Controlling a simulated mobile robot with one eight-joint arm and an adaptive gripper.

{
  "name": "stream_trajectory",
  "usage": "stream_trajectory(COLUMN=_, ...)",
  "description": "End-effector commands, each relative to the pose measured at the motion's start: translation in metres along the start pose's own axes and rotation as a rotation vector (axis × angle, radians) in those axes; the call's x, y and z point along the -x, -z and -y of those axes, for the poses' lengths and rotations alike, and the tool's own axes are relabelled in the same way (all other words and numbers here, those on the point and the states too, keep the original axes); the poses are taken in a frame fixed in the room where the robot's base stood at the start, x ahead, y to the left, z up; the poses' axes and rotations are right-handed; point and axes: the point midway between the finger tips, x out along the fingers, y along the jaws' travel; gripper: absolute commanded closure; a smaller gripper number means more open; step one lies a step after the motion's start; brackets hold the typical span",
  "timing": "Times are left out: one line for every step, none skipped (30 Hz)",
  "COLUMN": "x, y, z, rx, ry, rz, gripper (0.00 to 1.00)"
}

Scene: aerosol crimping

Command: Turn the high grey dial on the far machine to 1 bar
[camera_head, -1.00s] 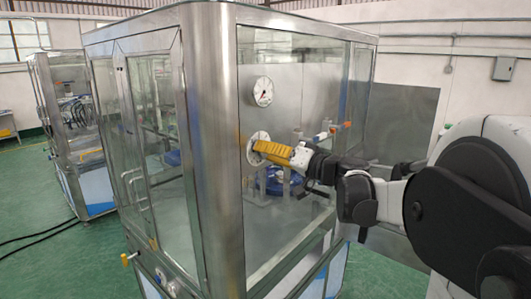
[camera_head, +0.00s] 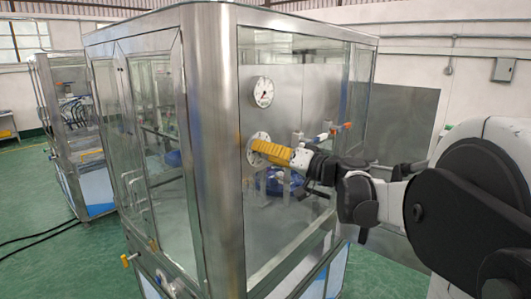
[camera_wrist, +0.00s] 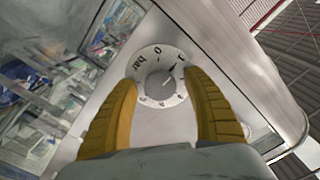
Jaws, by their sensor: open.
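The dial (camera_wrist: 160,83) is a grey knob on a white round scale marked "bar", 0, 1 and more figures. My gripper (camera_wrist: 160,80) is open, with a yellow finger on each side of the knob and no clear contact. In the head view the gripper (camera_head: 254,149) reaches the disc from the right and partly covers it.
A round pressure gauge (camera_head: 263,91) is set above the dial. A blue-and-orange fitting (camera_head: 328,134) sticks out to the right, above my wrist. A steel corner post (camera_head: 215,200) stands left of the dial. Another glass-walled machine (camera_head: 70,130) stands at the left.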

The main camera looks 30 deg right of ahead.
Motion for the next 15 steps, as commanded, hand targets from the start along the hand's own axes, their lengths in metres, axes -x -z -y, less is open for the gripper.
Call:
stream_trajectory(x=0.002, y=0.0, z=0.0, rx=0.0, ry=-0.001, rz=0.0, gripper=0.41)
stream_trajectory(x=0.004, y=0.0, z=0.0, rx=0.0, ry=-0.001, rz=-0.001, gripper=0.41)
stream_trajectory(x=0.008, y=0.0, z=-0.001, rx=0.0, ry=-0.001, rz=-0.001, gripper=0.41)
stream_trajectory(x=0.012, y=0.001, z=-0.001, rx=0.0, ry=-0.002, rz=-0.001, gripper=0.41)
stream_trajectory(x=0.016, y=0.001, z=-0.001, rx=0.0, ry=-0.003, rz=-0.002, gripper=0.41)
stream_trajectory(x=0.024, y=0.001, z=-0.001, rx=0.0, ry=-0.003, rz=-0.002, gripper=0.41)
stream_trajectory(x=0.03, y=0.001, z=-0.001, rx=0.0, ry=-0.003, rz=-0.003, gripper=0.41)
stream_trajectory(x=0.037, y=0.001, z=-0.001, rx=0.0, ry=-0.004, rz=-0.003, gripper=0.41)
stream_trajectory(x=0.047, y=0.001, z=-0.001, rx=0.0, ry=-0.004, rz=-0.003, gripper=0.41)
stream_trajectory(x=0.054, y=0.001, z=-0.001, rx=0.0, ry=-0.004, rz=-0.003, gripper=0.41)
stream_trajectory(x=0.061, y=0.001, z=-0.001, rx=0.0, ry=-0.004, rz=-0.003, gripper=0.41)
stream_trajectory(x=0.07, y=0.001, z=-0.001, rx=0.0, ry=-0.004, rz=-0.003, gripper=0.41)
stream_trajectory(x=0.076, y=0.001, z=-0.001, rx=0.0, ry=-0.004, rz=-0.003, gripper=0.41)
stream_trajectory(x=0.083, y=0.001, z=-0.001, rx=0.0, ry=-0.004, rz=-0.003, gripper=0.41)
stream_trajectory(x=0.09, y=0.001, z=-0.001, rx=0.0, ry=-0.003, rz=-0.003, gripper=0.41)
